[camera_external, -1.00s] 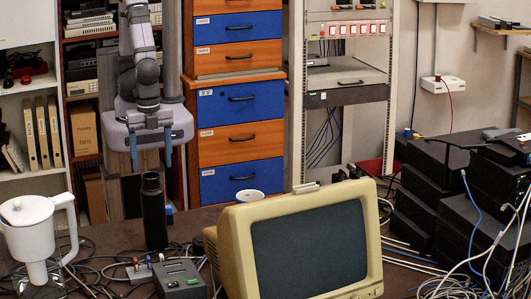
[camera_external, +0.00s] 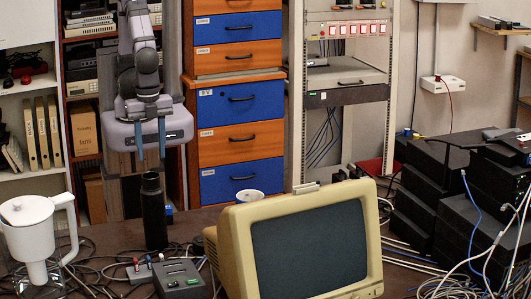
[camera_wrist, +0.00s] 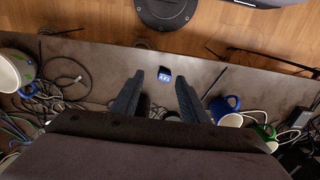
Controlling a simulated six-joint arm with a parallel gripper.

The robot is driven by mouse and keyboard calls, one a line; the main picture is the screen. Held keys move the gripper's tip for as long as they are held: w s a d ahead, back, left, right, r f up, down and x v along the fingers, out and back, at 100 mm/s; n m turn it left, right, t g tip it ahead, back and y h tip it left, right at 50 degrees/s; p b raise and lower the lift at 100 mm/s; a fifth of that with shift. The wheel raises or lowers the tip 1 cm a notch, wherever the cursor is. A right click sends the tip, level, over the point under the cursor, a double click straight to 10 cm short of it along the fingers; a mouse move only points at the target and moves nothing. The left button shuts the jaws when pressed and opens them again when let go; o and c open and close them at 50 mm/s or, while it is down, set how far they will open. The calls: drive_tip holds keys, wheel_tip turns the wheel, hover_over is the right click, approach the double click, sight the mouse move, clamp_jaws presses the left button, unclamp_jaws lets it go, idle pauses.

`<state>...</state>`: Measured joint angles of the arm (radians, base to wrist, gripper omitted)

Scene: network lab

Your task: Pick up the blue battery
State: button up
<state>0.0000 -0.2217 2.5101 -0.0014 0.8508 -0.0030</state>
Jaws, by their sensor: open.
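The blue battery (camera_wrist: 164,76) is a small blue block with a dark end, lying on the dark table near its far edge in the wrist view. In the external view a small blue patch (camera_external: 169,211) beside the black bottle looks like it, partly hidden. My gripper (camera_external: 151,152) is high above the table, behind the bottle. It also shows in the wrist view (camera_wrist: 158,86), with two dark fingers apart and nothing between them. The battery appears between the fingertips in that picture, but well below them.
The black bottle (camera_external: 153,215) stands upright on the table in front of the battery. A white jug (camera_external: 33,240), a grey box (camera_external: 180,278) and a beige monitor (camera_external: 300,240) are nearby. In the wrist view, cables and a blue mug (camera_wrist: 222,108) lie to the right.

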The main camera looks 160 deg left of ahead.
drive_tip(key=s+a+f+m+g+y+b, duration=0.3)
drive_tip(key=a+m+g+y+b, duration=0.1)
drive_tip(key=m+y+b, duration=0.6)
drive_tip(key=w+d+r+m+t+y+b, duration=0.4)
drive_tip(key=w+d+m+t+y, duration=0.3)
drive_tip(key=m, duration=0.3)
drive_tip(key=shift+y, duration=0.4)
drive_tip(key=f, duration=0.5)
drive_tip(key=a+f, duration=0.1)
drive_tip(key=f, duration=1.1)
drive_tip(key=shift+a+f, duration=0.2)
drive_tip(key=shift+a, duration=0.1)
drive_tip(key=shift+w+a+p, duration=0.25)
drive_tip(key=shift+a+p, duration=0.05)
drive_tip(key=shift+a, duration=0.9)
drive_tip(key=shift+w+a+p, duration=0.25)
drive_tip(key=shift+a+p, duration=0.05)
drive_tip(key=shift+a, duration=0.95)
drive_tip(key=shift+w+a+p, duration=0.25)
drive_tip(key=shift+a+p, duration=0.05)
drive_tip(key=shift+a, duration=0.9)
drive_tip(key=shift+c, duration=0.3)
